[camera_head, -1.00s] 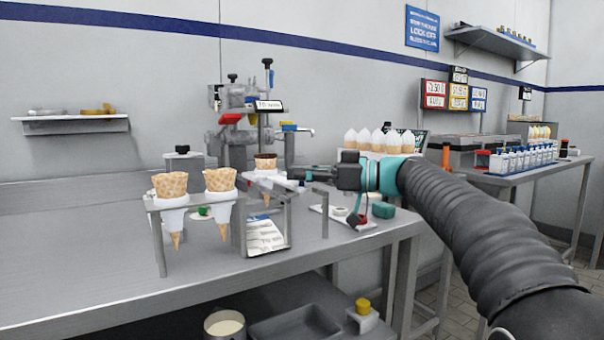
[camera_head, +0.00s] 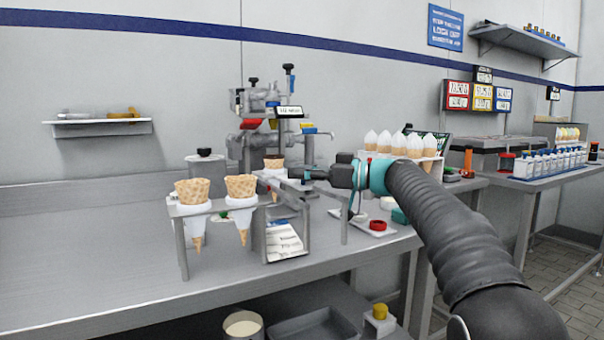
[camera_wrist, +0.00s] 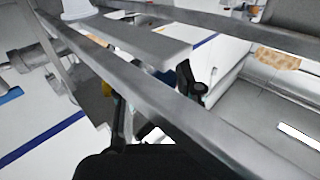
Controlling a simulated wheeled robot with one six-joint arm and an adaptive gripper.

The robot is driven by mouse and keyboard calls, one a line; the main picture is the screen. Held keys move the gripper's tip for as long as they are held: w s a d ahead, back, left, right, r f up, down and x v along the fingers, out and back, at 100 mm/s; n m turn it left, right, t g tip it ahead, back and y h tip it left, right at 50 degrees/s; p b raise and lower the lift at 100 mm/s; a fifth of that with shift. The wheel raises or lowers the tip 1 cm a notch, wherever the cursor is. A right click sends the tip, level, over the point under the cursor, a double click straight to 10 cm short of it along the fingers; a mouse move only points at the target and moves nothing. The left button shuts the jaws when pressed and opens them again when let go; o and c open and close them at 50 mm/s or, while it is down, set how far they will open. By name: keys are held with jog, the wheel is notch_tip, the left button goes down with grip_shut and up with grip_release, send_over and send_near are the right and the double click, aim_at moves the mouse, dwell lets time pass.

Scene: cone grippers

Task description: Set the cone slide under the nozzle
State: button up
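The cone slide seems to be the grey metal rail frame by the machine, with a flat plate (camera_head: 300,187) beside a cone (camera_head: 273,163) with a dark rim. The nozzle is part of the grey dispensing machine (camera_head: 262,118) behind; I cannot pick out its outlet. My gripper (camera_head: 302,174) reaches left, at the right of that cone and just above or beside the plate. Its fingers are too small to read. In the wrist view, metal bars (camera_wrist: 165,95) and a flat plate (camera_wrist: 140,38) cross close in front, and a dark gripper part fills the bottom.
Two waffle cones (camera_head: 241,187) stand in a rack at the left, beside a printed card (camera_head: 285,240). A tray with a red-topped item (camera_head: 377,225) lies right of the frame. White-topped cones (camera_head: 400,145) stand behind my arm. The left worktop (camera_head: 90,250) is clear.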

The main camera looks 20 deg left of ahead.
jog(key=shift+o, duration=0.2)
jog(key=shift+d, duration=0.1)
jog(key=d, duration=1.2)
jog(key=s+d+f+m+t+h, duration=0.2)
jog(key=s+d+f+m+h, duration=0.4)
jog(key=s+d+f, duration=0.2)
jog(key=s+d+f+m+t+h, duration=0.1)
jog(key=s+d+f+m+h, duration=0.5)
jog(key=s, duration=1.1)
jog(key=s+d+f+m+t+h, duration=0.2)
jog(key=s+d+f+m+h, duration=0.4)
jog(key=s+d+f, duration=0.5)
notch_tip(320, 180, down, 6)
jog(key=shift+s+d+r+t, duration=0.1)
jog(key=shift+s+d+t, duration=0.2)
jog(key=shift+s, duration=0.4)
